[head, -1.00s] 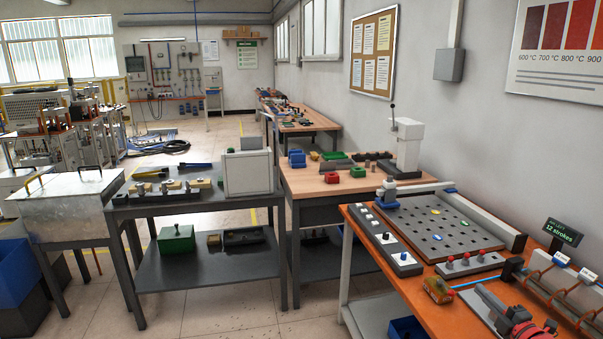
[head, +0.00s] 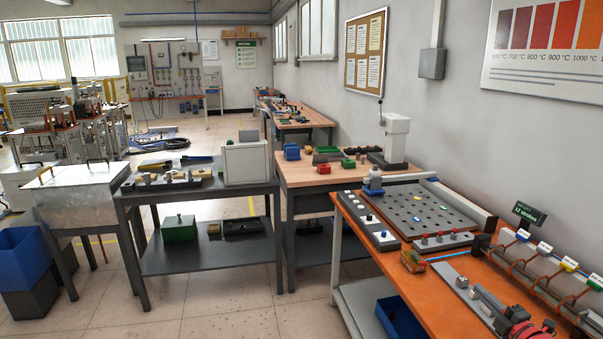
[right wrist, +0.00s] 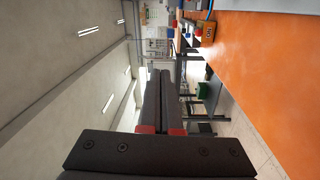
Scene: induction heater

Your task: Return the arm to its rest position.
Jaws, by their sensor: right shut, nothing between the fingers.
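My right gripper (head: 477,292) shows at the lower right of the head view, in front of or over the orange-topped bench (head: 437,297). In the right wrist view its two dark fingers (right wrist: 163,75), with red parts at their base, lie together with nothing between them. They point forward and are clear of anything I can see. The orange bench top (right wrist: 265,65) lies to the right in that view, which is turned on its side. My left gripper does not show.
On the bench are a perforated plate (head: 413,213), a small orange block (head: 412,262) and a rack with coloured tags (head: 545,262). A grey table (head: 205,262) and a wooden-topped table (head: 300,175) stand beyond. A blue bin (head: 398,319) sits below.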

